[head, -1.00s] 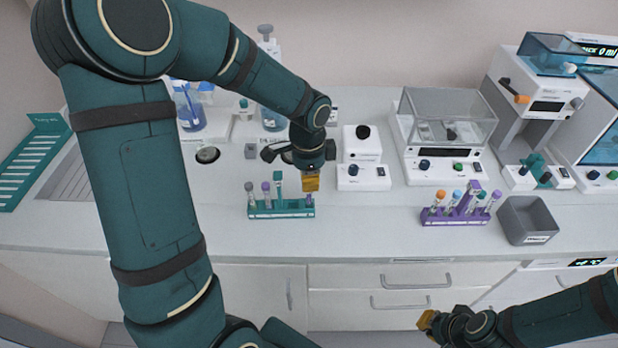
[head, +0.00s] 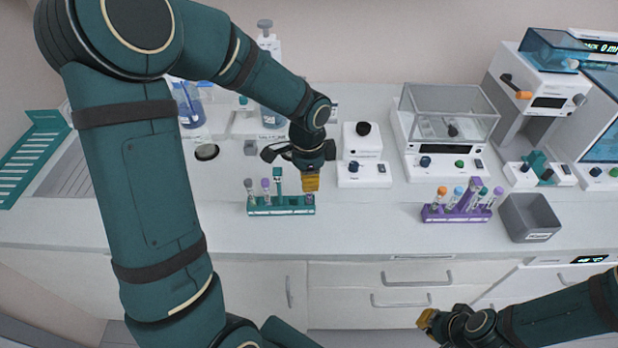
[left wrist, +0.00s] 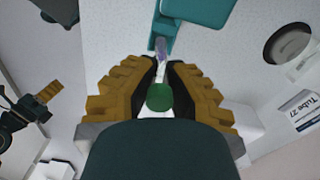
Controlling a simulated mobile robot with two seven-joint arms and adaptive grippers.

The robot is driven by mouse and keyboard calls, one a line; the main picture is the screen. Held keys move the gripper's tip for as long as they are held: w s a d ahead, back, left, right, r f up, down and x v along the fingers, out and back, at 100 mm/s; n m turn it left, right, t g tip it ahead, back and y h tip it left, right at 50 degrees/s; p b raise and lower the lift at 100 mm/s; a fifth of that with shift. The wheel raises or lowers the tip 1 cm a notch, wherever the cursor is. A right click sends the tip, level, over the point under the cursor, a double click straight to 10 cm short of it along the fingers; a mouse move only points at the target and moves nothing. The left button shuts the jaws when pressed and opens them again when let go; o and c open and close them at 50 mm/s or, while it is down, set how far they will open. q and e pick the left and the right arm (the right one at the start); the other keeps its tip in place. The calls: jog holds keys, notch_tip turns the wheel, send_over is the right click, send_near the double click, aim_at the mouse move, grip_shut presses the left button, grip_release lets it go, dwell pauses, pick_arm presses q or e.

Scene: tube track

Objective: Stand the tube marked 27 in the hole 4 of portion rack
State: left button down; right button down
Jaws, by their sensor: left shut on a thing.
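My left gripper (head: 311,186) is above the right end of the teal rack (head: 281,210) on the bench. In the left wrist view its ridged yellow fingers are shut on a green-capped tube (left wrist: 160,97). The tube's pale body points away from the camera, and a purplish part shows beyond, at the teal rack (left wrist: 172,22). I cannot tell how deep its lower end sits. No number is readable on it. A purple rack (head: 455,214) with several capped tubes stands to the right. My right gripper (head: 428,320) is low in front of the bench; its jaw state is unclear.
Grey- and purple-capped tubes (head: 265,184) stand in the teal rack's left half, beside a teal post. A grey bin (head: 530,217) is right of the purple rack. A balance (head: 447,125) and a small mixer (head: 363,157) stand behind. Bench between the racks is clear.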

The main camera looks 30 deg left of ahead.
pick_arm(q)
jog(key=shift+f, duration=0.25)
jog(key=shift+f+b, duration=0.3)
jog(key=shift+b, duration=0.1)
jog(key=c, duration=1)
grip_release()
jog(key=shift+c, duration=0.2)
notch_tip(320, 180, up, 12)
jog(key=shift+a, duration=0.1)
